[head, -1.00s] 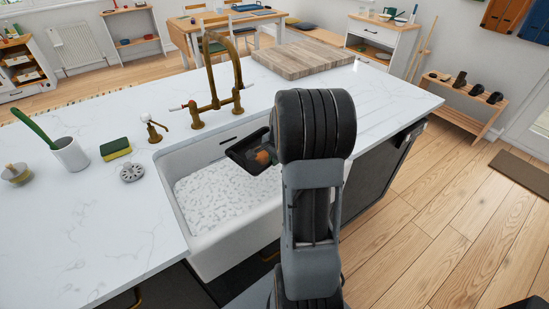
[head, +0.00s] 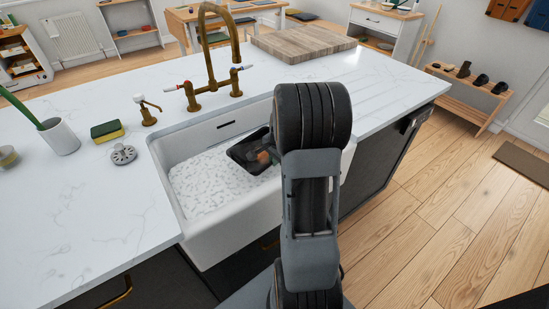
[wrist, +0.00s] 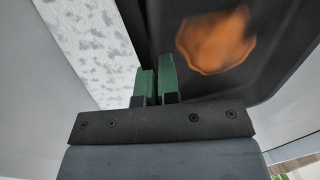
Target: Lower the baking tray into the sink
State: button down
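The black baking tray (head: 243,158) is inside the white sink (head: 208,246), at its right part, below the counter level. It looks tilted, and my arm hides its right part. In the wrist view the dark tray (wrist: 285,75) fills the upper right, with a blurred orange-brown patch (wrist: 215,40) on it. My gripper (wrist: 157,80) has its two green fingers close together at the tray's edge, with the tray's dark edge between them. In the head view my arm hides the gripper. I cannot tell whether the tray touches the sink's white, grey-flecked bottom (head: 215,183).
A brass tap (head: 213,65) stands behind the sink. A sponge (head: 107,131), a strainer (head: 123,154) and a white cup (head: 59,137) are on the counter to the left. A wooden board (head: 303,43) lies at the back right. The sink's left part is free.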

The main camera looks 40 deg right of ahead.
jog(key=shift+f+b, duration=3.25)
jog(key=shift+f, duration=1.55)
jog(key=c, duration=1.8)
grip_release()
jog(key=o, duration=0.5)
jog(key=shift+o, duration=0.2)
jog(key=shift+f, duration=0.1)
jog(key=shift+s, duration=0.2)
jog(key=shift+s+d+r+p, duration=0.1)
jog(key=shift+s+r+p, duration=0.25)
jog(key=shift+s+r, duration=0.35)
notch_tip(320, 180, up, 22)
jog(key=p, duration=1.7)
jog(key=shift+f+p, duration=0.15)
jog(key=shift+p, duration=0.25)
jog(key=shift+s, duration=0.1)
